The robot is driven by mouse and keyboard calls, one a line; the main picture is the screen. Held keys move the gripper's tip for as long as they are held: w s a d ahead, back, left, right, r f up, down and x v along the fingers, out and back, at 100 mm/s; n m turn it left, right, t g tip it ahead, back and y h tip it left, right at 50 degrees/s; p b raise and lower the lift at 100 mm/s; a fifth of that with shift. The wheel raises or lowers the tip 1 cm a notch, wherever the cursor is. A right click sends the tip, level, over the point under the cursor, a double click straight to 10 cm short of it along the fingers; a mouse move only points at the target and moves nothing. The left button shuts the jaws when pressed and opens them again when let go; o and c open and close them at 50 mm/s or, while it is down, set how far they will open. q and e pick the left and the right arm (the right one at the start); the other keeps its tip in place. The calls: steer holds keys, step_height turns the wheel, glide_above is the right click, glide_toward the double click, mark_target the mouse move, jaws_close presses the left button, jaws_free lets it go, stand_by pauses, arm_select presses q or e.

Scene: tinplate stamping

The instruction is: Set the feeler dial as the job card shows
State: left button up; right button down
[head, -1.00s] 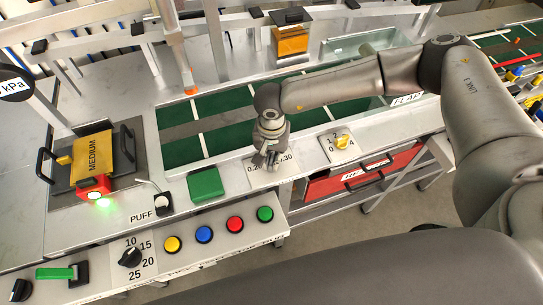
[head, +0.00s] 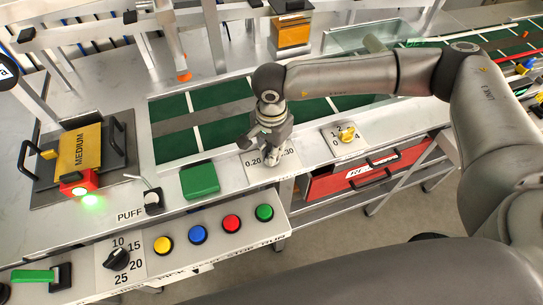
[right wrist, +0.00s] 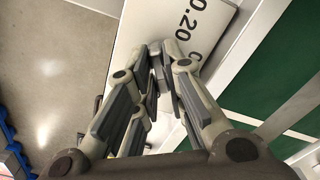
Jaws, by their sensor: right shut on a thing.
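The feeler dial plate (head: 257,172) lies on the bench's front edge. Its labels 0.20 and 0.30 show on either side of my right gripper (head: 270,161). The 0.20 label also shows on the white plate (right wrist: 184,15) in the right wrist view. My right gripper points down over the plate, and its fingertips (right wrist: 160,82) are closed on the dial's knob. The fingers hide most of the knob, so I cannot read its pointer. I cannot make out a job card in these views. My left gripper is out of view.
A yellow-knobbed dial (head: 347,134) sits just right of the plate. A green block (head: 200,181) and several coloured push buttons (head: 232,223) lie to the left. A black-knobbed dial (head: 117,258) is farther front left. A red drawer (head: 325,184) is below the bench edge.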

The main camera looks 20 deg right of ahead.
steer(key=shift+f+m+b, duration=0.1)
steer(key=shift+m+b, duration=1)
steer(key=shift+b, duration=0.1)
steer(key=shift+m, duration=0.3)
steer(key=c, duration=1.5)
jaws_free()
steer(key=shift+r, duration=0.2)
step_height(320, 180, up, 12)
steer(key=shift+f, duration=0.15)
